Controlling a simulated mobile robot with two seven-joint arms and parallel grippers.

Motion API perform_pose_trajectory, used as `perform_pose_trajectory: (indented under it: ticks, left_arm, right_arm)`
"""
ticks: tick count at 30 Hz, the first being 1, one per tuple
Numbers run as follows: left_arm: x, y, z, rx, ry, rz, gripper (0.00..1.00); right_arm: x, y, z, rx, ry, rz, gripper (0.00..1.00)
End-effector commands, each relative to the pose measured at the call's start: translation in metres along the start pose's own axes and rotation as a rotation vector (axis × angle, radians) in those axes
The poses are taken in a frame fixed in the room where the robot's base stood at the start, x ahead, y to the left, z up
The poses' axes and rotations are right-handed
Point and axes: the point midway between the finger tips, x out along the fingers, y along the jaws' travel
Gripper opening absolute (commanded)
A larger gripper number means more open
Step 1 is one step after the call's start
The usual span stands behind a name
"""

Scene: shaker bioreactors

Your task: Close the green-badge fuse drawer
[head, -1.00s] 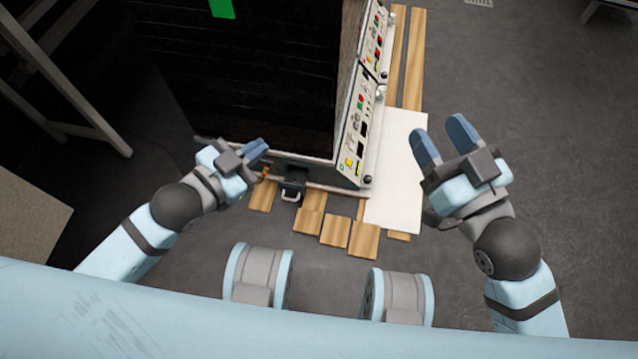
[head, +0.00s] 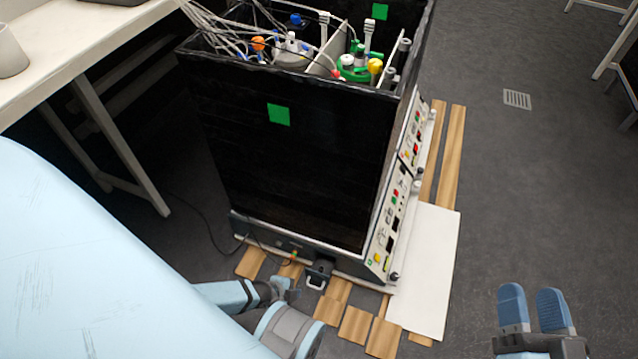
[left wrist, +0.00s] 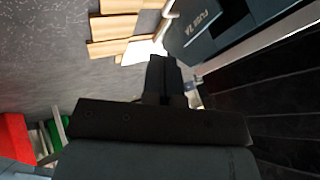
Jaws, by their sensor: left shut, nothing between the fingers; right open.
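A black cabinet with a green badge (head: 279,115) on its near wall stands on wooden slats. At its foot, a small dark fuse drawer (head: 317,271) with a pale loop handle sticks out. My left gripper (head: 291,290) is just left of the drawer in the head view, partly hidden by my arm. In the left wrist view its fingers (left wrist: 163,72) are shut and empty, apart from the drawer. My right gripper (head: 533,308) is open and empty over the floor at right.
A white panel (head: 430,265) lies on the slats (head: 357,325) right of the cabinet. Control panels (head: 390,225) line its right side. Bottles and tubes fill its open top. A white table (head: 75,45) stands at left.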

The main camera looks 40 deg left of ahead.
Motion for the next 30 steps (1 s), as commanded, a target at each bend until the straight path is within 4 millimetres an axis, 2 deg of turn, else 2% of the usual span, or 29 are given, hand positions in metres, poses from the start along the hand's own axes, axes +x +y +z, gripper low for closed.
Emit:
perform_pose_trajectory:
  ticks: [5,12,21,24,30]
  left_arm:
    - [0.019,0.003,0.003,0.002,-0.001,0.000,0.00]
    - [0.060,0.004,0.004,0.000,-0.001,-0.001,0.00]
    - [0.108,0.003,0.004,0.000,-0.001,0.000,0.00]
    - [0.112,-0.016,0.003,0.002,-0.001,-0.003,0.00]
    - [0.118,-0.031,0.002,0.002,-0.002,0.000,0.00]
  right_arm:
    - [-0.001,0.004,0.023,0.003,-0.054,-0.005,0.53]
    - [-0.005,0.011,0.075,0.005,-0.220,-0.024,0.53]
    - [0.009,0.033,0.067,-0.259,-0.072,-0.044,0.53]
    - [0.011,0.035,0.062,-0.304,-0.047,-0.045,0.53]
    - [0.013,0.038,0.057,-0.357,-0.014,-0.047,0.53]
